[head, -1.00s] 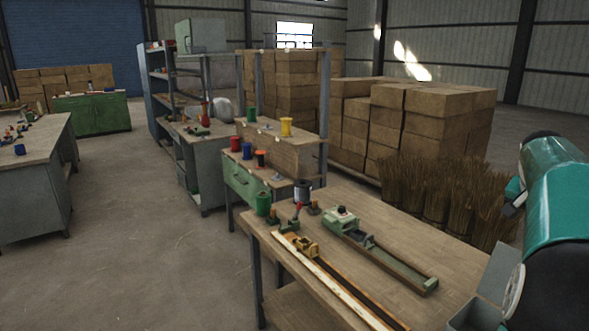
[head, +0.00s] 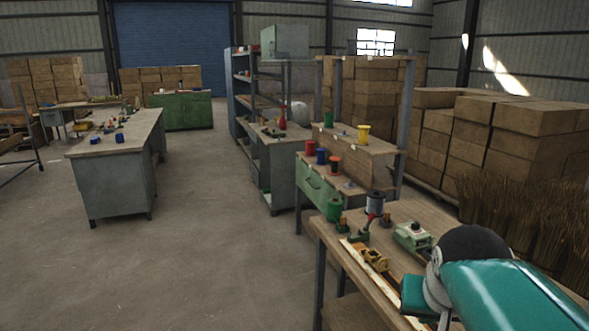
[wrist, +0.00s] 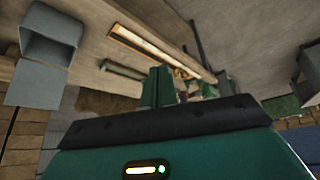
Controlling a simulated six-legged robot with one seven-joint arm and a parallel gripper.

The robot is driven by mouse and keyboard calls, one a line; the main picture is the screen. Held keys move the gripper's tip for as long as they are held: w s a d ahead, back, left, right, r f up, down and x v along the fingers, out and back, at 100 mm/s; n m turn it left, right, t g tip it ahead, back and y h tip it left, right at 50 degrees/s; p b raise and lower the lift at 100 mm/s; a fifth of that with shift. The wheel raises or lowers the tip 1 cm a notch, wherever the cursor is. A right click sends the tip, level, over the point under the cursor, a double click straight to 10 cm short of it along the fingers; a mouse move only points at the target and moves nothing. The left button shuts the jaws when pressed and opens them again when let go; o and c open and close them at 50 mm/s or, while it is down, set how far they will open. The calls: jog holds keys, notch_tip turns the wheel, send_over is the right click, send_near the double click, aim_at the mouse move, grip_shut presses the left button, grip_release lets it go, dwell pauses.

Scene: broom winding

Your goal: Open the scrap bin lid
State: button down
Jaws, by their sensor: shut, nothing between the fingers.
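In the wrist view, which looks upside down, a grey metal bin (wrist: 50,38) is at the upper left, beside the workbench. Its mouth shows dark inside, and a flat grey panel (wrist: 35,84), which looks like its lid, stands out from the mouth's edge. I take this for the scrap bin. The green fingers of my gripper (wrist: 157,88) are together and empty, to the right of the bin and apart from it. In the head view the bin is not visible, and my teal arm covers the lower right.
A wooden workbench (head: 400,210) with a green tool (head: 412,236) and spools is at the right. Bristle bundles (head: 500,215) stand behind it, near stacked cartons (head: 530,115). Another grey bench (head: 115,185) is at the left. The floor (head: 220,260) between is clear.

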jog(key=c, duration=2.1)
grip_release()
jog(key=s+a+f+n, duration=0.1)
jog(key=s+a, duration=0.1)
jog(key=s+a+f+n+y, duration=0.1)
jog(key=s+a+f, duration=0.1)
jog(key=a, duration=0.1)
jog(key=s+a+f+n+y, duration=0.1)
jog(key=s+a+f, duration=0.1)
jog(key=a, duration=0.1)
jog(key=shift+s+f, duration=0.15)
jog(key=o, duration=0.6)
jog(key=shift+s+a+f, duration=0.15)
jog(key=shift+a+f, duration=0.05)
jog(key=shift+a, duration=0.05)
jog(key=shift+d+r, duration=0.1)
